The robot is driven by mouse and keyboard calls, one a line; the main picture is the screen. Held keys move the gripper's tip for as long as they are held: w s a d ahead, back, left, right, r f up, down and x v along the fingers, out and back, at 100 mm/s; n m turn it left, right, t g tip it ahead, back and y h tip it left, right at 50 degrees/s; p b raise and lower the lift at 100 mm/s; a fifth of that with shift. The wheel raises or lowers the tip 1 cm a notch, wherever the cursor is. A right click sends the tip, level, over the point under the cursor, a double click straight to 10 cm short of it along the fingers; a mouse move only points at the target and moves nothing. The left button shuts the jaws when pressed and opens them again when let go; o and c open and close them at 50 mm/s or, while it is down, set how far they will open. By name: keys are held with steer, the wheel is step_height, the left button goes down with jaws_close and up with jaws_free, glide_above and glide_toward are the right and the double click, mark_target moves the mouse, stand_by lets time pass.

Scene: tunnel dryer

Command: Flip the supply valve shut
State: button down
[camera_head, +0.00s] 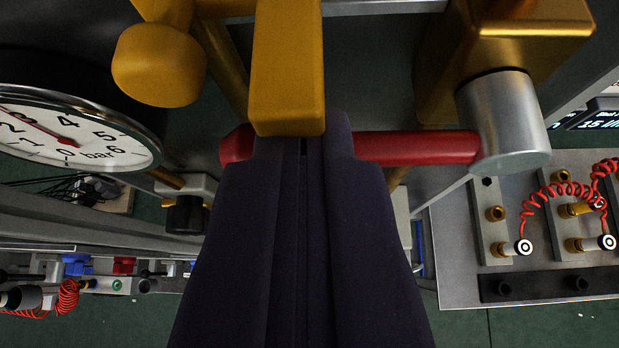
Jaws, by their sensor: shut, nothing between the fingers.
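The supply valve appears as a red lever (420,148) on a silver cylindrical hub (512,125), with a brass body (515,40) behind it at the upper right. The lever lies level across the picture, reaching left from the hub. My dark gripper (304,150) comes up from the bottom centre, its fingers shut together with nothing between them. The fingers cover the middle of the lever, whose red end shows to their left. I cannot tell whether they touch it. The lower end of a brass block (288,75) overlaps the fingertips in the picture.
A pressure gauge (75,135) marked bar is at the left. A round brass knob (158,65) is at the upper left. A grey panel (455,250) with brass fittings and red coiled hoses (560,190) lies right. A display (595,120) shows at the right edge.

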steer(key=shift+a+r, duration=0.1)
steer(key=v, duration=0.7)
steer(key=shift+s, duration=0.4)
steer(key=shift+r, duration=0.1)
steer(key=s+a+n+t+y+b, duration=0.2)
steer(key=a+b, duration=1.1)
steer(key=a, duration=0.7)
steer(key=shift+s+a+n+t, duration=0.3)
steer(key=shift+n+t, duration=0.3)
steer(key=shift+t, duration=0.6)
